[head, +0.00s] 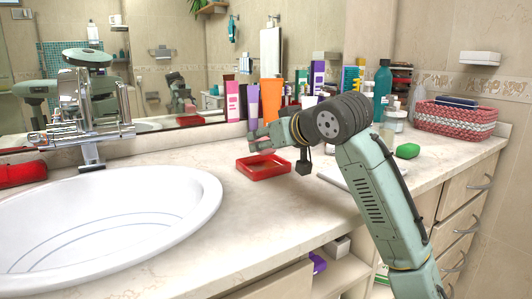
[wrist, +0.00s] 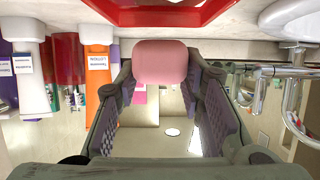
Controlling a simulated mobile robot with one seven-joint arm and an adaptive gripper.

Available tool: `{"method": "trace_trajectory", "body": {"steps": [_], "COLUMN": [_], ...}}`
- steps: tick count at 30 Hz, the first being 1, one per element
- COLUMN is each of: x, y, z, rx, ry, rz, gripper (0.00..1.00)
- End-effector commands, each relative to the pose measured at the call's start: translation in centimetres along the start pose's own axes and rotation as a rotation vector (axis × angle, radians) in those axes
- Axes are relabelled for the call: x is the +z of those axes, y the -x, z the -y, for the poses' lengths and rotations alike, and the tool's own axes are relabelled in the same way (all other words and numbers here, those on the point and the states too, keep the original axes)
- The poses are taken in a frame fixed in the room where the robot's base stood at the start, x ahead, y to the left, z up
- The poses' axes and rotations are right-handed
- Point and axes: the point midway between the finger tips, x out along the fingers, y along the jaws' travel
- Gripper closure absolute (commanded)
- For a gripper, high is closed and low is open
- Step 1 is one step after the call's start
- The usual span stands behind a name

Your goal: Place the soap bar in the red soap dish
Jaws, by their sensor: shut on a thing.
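The soap bar (wrist: 161,61) is a pink block with rounded corners, held between the two fingertips of my gripper (wrist: 158,78) in the wrist view. In the head view my gripper (head: 262,140) is above the back part of the red soap dish, at the left end of my arm; the soap is hardly discernible there. The red soap dish (head: 265,175) is a shallow square tray on the counter, right of the sink. Its red edge also shows at the top of the wrist view (wrist: 170,16), apart from the soap. The dish's inside looks empty where visible.
The white sink (head: 190,205) and metal faucet (head: 92,125) are at left. Tubes and bottles, including an orange tube (head: 271,98), stand behind the dish by the mirror. A green item (head: 407,151) and a pink-white basket (head: 455,118) are at right. Counter in front of the dish is clear.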

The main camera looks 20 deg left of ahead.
Motion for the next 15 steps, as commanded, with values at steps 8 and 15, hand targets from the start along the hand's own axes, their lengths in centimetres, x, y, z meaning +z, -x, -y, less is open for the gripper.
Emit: {"method": "trace_trajectory", "body": {"steps": [8,15], "x": [3.0,3.2], "y": [-1.2,-1.3], "z": [-0.1,0.0], "rx": [0.001,0.000], "ry": [-0.001,0.000], "rz": [0.001,0.000], "gripper": [0.94,0.94]}}
